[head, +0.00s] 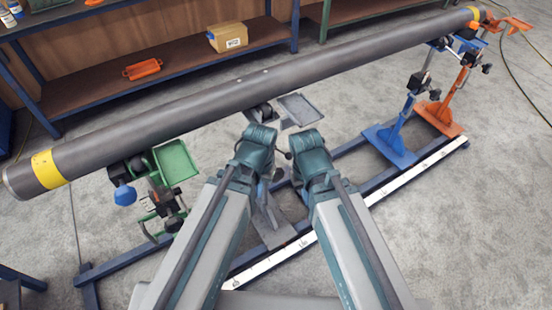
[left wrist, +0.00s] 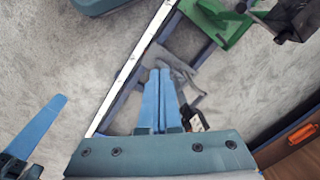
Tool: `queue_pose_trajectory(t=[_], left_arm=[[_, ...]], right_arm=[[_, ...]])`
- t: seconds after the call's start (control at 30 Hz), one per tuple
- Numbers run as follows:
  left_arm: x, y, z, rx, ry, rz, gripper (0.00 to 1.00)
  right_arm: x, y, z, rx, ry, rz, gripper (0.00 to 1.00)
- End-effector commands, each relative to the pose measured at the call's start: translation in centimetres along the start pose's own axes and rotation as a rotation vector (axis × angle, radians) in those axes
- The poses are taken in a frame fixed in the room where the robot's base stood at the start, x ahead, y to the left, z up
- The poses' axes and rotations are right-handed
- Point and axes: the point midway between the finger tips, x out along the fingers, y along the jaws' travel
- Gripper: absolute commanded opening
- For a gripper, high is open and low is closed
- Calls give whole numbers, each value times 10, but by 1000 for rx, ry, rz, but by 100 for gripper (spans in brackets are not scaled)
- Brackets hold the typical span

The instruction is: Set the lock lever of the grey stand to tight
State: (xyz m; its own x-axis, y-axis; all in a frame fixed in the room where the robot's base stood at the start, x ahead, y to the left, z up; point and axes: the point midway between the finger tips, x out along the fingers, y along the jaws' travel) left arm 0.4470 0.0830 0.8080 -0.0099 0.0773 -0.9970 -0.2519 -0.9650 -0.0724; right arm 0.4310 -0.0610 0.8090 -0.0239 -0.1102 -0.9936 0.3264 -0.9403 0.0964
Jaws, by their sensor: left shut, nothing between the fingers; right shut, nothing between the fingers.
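The grey stand stands mid-rail under the pipe in the head view; its tilted tray (head: 300,110) and foot (head: 270,228) show, but its middle is largely hidden by my arms. In the left wrist view, its grey foot (left wrist: 183,68) shows beyond my fingers. I cannot make out its lock lever or the lever's setting. My left gripper (head: 257,138) is in front of the stand, and its fingers (left wrist: 158,98) are shut and empty in the left wrist view. My right gripper (head: 308,143) is just right of it, shut; its fingertips are hidden.
The long grey pipe (head: 250,88) crosses above the stands. A green stand (head: 175,162) is left; blue (head: 390,142) and orange (head: 440,115) stands are right. A shelf behind holds a cardboard box (head: 228,37) and an orange tray (head: 142,69). A white scale strip (head: 400,178) lines the rail.

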Motion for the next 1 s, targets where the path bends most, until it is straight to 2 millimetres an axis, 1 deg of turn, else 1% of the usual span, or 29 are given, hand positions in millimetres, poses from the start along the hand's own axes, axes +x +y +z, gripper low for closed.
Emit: queue_pose_trajectory(t=[0.03, 0.43, 0.7, 0.83, 0.9, 0.93, 1.0], left_arm=[[25, -4, -2, -15, 4, 4, 0], [120, -32, -17, -111, 38, 51, 0], [183, -47, -32, -167, 68, 137, 0], [211, -53, -46, -184, 95, 228, 0], [223, -55, -59, -187, 122, 313, 0], [224, -55, -66, -183, 140, 361, 0], [217, -55, -80, -169, 182, 466, 0]], right_arm=[[25, -2, -1, 0, 0, 1, 0], [117, -11, -7, -1, 0, 3, 0], [179, -16, -10, -2, 0, 5, 0], [209, -19, -12, -2, 0, 6, 0], [225, -21, -13, -3, 0, 6, 0], [230, -21, -13, -3, 0, 6, 0], [232, -21, -14, -3, 0, 7, 0]])
